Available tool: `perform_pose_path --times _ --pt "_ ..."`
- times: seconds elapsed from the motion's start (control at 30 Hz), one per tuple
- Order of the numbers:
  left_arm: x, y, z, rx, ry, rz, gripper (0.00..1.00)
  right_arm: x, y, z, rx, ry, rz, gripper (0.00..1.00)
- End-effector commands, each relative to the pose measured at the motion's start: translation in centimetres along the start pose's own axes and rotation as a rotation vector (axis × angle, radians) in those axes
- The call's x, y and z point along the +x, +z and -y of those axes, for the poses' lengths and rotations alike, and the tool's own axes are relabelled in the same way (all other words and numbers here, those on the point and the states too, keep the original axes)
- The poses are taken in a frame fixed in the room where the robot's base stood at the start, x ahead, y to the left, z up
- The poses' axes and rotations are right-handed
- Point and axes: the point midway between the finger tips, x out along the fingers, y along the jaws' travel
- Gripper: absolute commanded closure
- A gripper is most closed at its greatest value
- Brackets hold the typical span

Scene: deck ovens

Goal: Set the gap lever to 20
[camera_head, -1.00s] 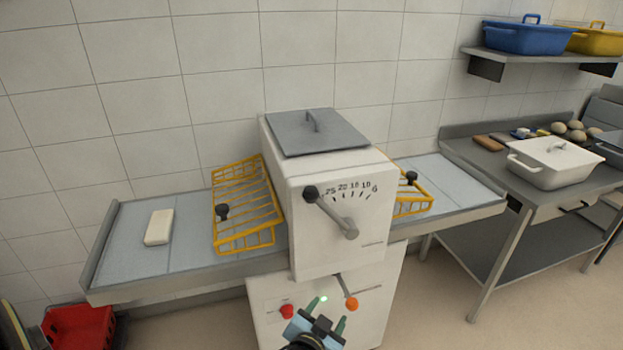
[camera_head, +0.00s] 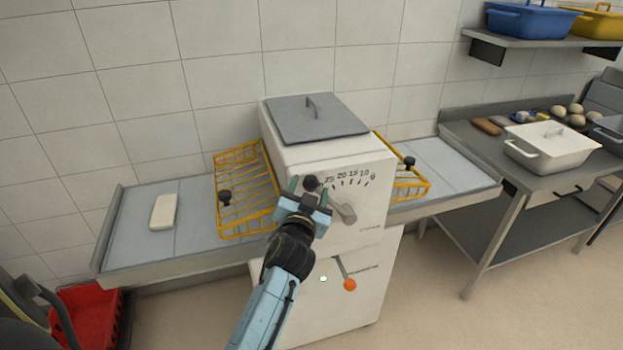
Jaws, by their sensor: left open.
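The gap lever has a grey hub (camera_head: 345,213) on the white machine front. Its arm runs up and left to a black knob (camera_head: 311,183), just left of the 25 end of the number scale (camera_head: 350,176). The scale reads 25, 20, 15, 10, 0 from left to right. My left gripper (camera_head: 310,187) is open at the knob, with one finger on each side of it in the picture. I cannot tell whether the fingers touch it. The gripper hides part of the lever arm. My right gripper is not in view.
Yellow wire guards (camera_head: 246,190) flank the machine, over steel side tables. A pale block (camera_head: 163,212) lies on the left table. Below is an orange-knobbed lever (camera_head: 349,285). At right, a bench (camera_head: 468,160) holds a white lidded pot (camera_head: 550,152).

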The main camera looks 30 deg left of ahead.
Motion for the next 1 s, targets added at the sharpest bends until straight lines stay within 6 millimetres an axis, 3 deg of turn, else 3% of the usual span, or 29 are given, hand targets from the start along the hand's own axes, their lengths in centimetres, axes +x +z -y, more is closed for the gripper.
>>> perform_pose_path --times 0.2,0.6,1.0 --pt "2.7 -0.1 0.0 0.001 0.0 -0.001 0.45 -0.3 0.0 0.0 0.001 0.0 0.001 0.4" --pt "3.4 0.0 0.0 0.001 0.0 0.0 0.45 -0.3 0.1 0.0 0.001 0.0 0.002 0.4" --pt "3.4 0.1 0.0 0.001 0.0 0.001 0.96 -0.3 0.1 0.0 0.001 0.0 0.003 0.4"
